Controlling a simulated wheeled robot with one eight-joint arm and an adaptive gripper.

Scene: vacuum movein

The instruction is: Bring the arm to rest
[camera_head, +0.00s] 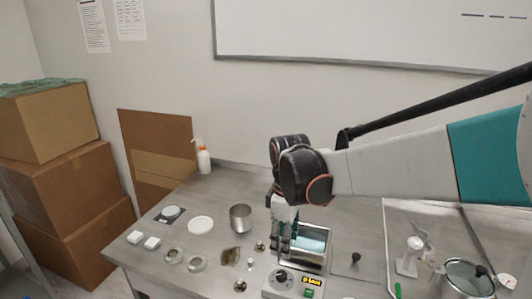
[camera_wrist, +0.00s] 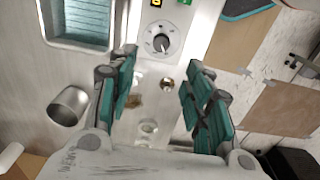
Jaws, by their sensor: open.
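My arm reaches in from the right in the head view, and my gripper (camera_head: 284,238) hangs down over the bench beside the bath device (camera_head: 312,262). In the wrist view my gripper (camera_wrist: 160,92) has its teal fingers spread wide apart, with nothing held between them. The bath device's tank (camera_wrist: 78,40) and its knob (camera_wrist: 160,43) show above and to the left of the fingers. In the head view the gripper partly hides the tank's left side.
A metal beaker (camera_head: 240,218) stands left of the gripper. A glass pot (camera_head: 468,278) is at right. Cardboard boxes (camera_head: 62,190) are stacked beside the bench.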

